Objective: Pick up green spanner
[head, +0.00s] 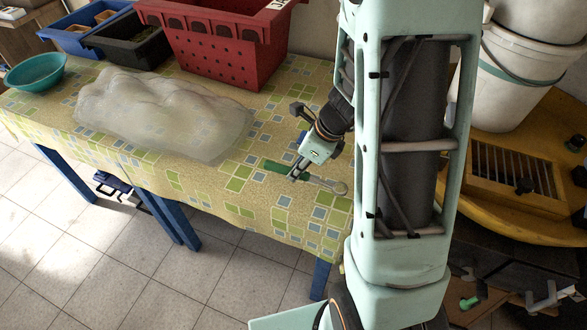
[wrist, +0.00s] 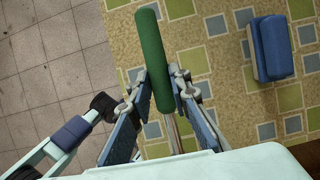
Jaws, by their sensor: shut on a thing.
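The green spanner has a green handle (head: 278,167) and a grey metal ring end (head: 340,188). In the head view it lies along the patterned tabletop near the front edge. My gripper (head: 296,174) comes down over its middle. In the wrist view the green handle (wrist: 153,55) runs between the fingers of my gripper (wrist: 160,88). The fingers are shut on the spanner near where the handle meets the metal shaft (wrist: 173,133). The lower shaft is hidden behind my gripper's body in the wrist view. I cannot tell whether the spanner is clear of the cloth.
A translucent plastic bag (head: 160,112) covers the table's middle. A red crate (head: 222,50), black crate (head: 125,45), blue crate (head: 85,28) and teal bowl (head: 36,71) stand behind. A blue block (wrist: 271,48) lies beside the spanner in the wrist view. White buckets (head: 515,75) stand right.

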